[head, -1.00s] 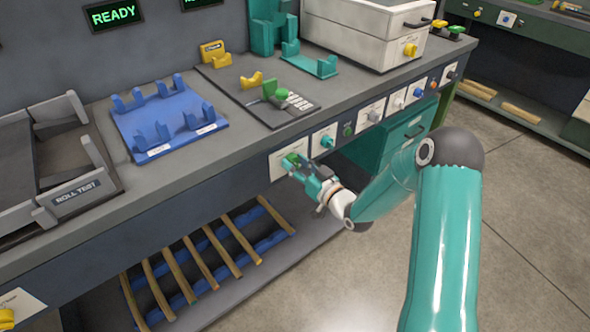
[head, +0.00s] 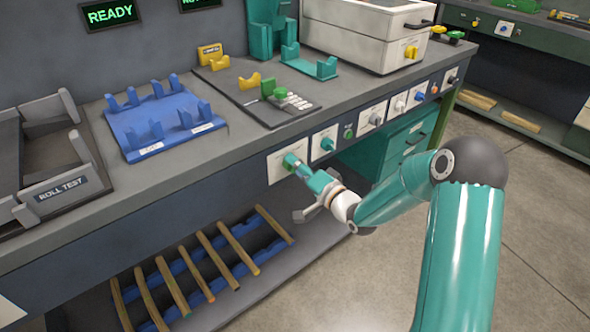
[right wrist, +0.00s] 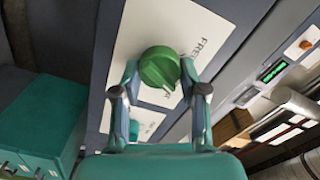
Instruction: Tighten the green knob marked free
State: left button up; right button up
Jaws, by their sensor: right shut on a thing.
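The green knob (head: 290,160) sits on a white plate (head: 277,171) on the bench's front face. In the right wrist view the same knob (right wrist: 160,66) is large, and the plate (right wrist: 196,22) beside it reads FREE. My right gripper (right wrist: 160,78) is shut on the green knob, with one finger on each side of it. In the head view my right gripper (head: 302,168) reaches the knob from the front right and partly hides it. My left gripper is not in view.
A row of other controls, including a teal knob (head: 327,143), runs to the right along the bench front. A blue rack (head: 166,125) stands on the bench top. Wooden rods (head: 229,250) lie on the shelf below. The floor (head: 545,230) at right is clear.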

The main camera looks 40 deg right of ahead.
jog(key=shift+d+f+m, duration=0.15)
jog(key=shift+m, duration=1.75)
jog(key=o, duration=1.1)
jog(key=shift+o, duration=0.2)
jog(key=shift+s, duration=0.1)
jog(key=s, duration=1.1)
jog(key=shift+s+d, duration=0.4)
jog(key=shift+d, duration=0.05)
